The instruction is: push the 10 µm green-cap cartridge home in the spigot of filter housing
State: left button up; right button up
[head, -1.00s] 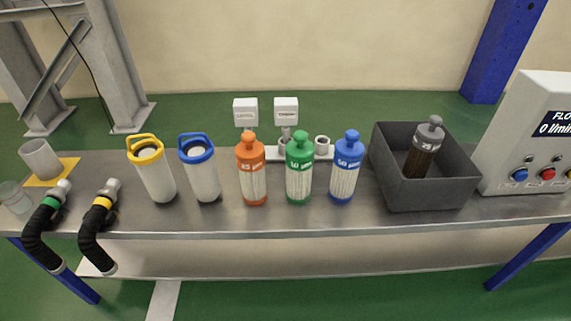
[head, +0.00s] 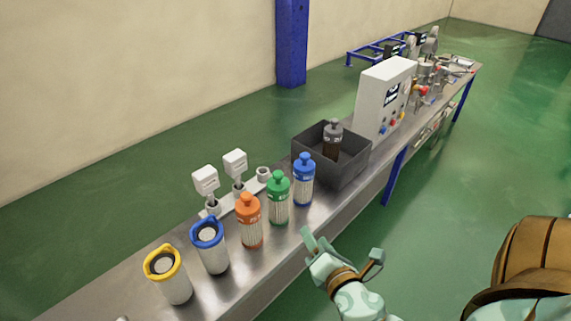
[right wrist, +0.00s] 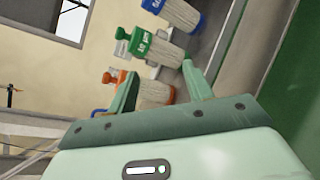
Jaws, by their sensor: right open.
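The green-cap cartridge (head: 279,203) stands upright on the bench between an orange-cap cartridge (head: 249,225) and a blue-cap cartridge (head: 303,182). In the right wrist view the green-cap cartridge (right wrist: 157,52) shows beyond my fingers, apart from them. My right gripper (head: 343,247) is open and empty, in front of the bench edge and right of the green cartridge. Its two fingers (right wrist: 161,90) stand apart in the wrist view. I cannot tell for sure which fitting is the filter housing's spigot. My left gripper is not in view.
A rail with a short grey ring socket (head: 263,174) and white tags (head: 206,180) lies behind the cartridges. White canisters with yellow (head: 166,275) and blue tops (head: 209,246) stand at left. A dark bin (head: 345,172) holds a brown cartridge (head: 332,140). A control box (head: 384,98) stands beyond.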

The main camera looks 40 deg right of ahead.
notch_tip(320, 180, up, 6)
jog(key=w+n+t+p, duration=0.1)
jog(key=w+n+t, duration=0.1)
jog(key=n, duration=0.1)
jog(key=n+t+y, duration=0.1)
jog(key=n, duration=0.7)
send_near(280, 179)
jog(key=b+x, duration=0.1)
jog(key=x, duration=0.6)
jog(key=shift+r, duration=0.15)
jog(key=b+x, duration=0.1)
jog(key=x, duration=0.2)
jog(key=shift+w+d, duration=0.1)
jog(key=shift+w, duration=0.3)
jog(key=shift+w+d, duration=0.1)
jog(key=shift+w, duration=0.2)
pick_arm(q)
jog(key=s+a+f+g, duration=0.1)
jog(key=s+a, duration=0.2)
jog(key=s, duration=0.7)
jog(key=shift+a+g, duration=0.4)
pick_arm(e)
grip_shut()
